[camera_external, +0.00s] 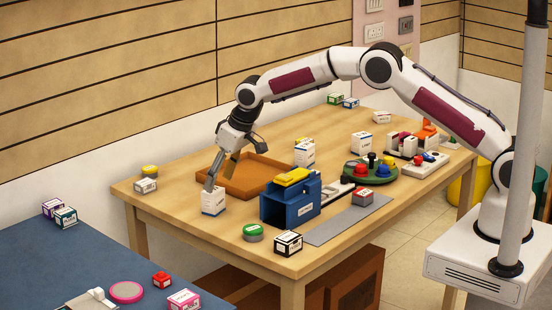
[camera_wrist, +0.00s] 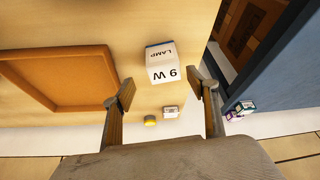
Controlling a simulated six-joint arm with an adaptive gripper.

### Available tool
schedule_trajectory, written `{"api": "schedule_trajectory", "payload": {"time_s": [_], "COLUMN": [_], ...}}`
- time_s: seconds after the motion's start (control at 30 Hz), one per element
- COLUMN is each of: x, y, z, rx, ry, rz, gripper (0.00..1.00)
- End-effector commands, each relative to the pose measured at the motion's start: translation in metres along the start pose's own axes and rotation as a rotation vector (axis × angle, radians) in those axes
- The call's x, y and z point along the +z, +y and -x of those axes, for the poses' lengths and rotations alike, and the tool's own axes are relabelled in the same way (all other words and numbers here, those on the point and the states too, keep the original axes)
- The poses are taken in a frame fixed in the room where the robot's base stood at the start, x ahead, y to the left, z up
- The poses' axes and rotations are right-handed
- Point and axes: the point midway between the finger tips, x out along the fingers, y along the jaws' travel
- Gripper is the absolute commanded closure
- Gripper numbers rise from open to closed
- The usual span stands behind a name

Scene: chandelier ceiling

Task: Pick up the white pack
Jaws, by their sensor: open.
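A white pack (camera_external: 213,201) with a blue base stands on the wooden table near its left front edge. In the wrist view the white pack (camera_wrist: 162,64) reads "9 W" and "LAMP" and lies ahead of the fingertips, between their lines. My gripper (camera_external: 219,176) is open just above and behind this pack, one finger close to its top; whether it touches cannot be told. In the wrist view both fingers of my gripper (camera_wrist: 160,88) are apart with nothing between them. Other white packs stand on the table, one beside the blue box (camera_external: 305,149) and one farther back (camera_external: 361,142).
An orange-brown tray (camera_external: 262,188) lies right behind the gripper. A blue box (camera_external: 290,205) with a yellow item on top stands to the right. A small white box (camera_external: 145,186) and yellow-lidded tin (camera_external: 150,171) sit at the left edge. Bare tabletop lies around the pack.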

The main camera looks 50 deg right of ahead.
Motion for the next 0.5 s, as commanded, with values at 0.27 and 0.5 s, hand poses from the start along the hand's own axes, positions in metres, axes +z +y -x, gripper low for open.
{"api": "schedule_trajectory", "payload": {"time_s": [0.27,0.5], "x": [-0.0001,0.0006], "y": [0.0000,-0.0023], "z": [-0.0002,-0.0094], "rx": [0.000,0.000], "ry": [0.000,-0.001], "rz": [0.000,0.000], "gripper": [0.42,0.42]}}
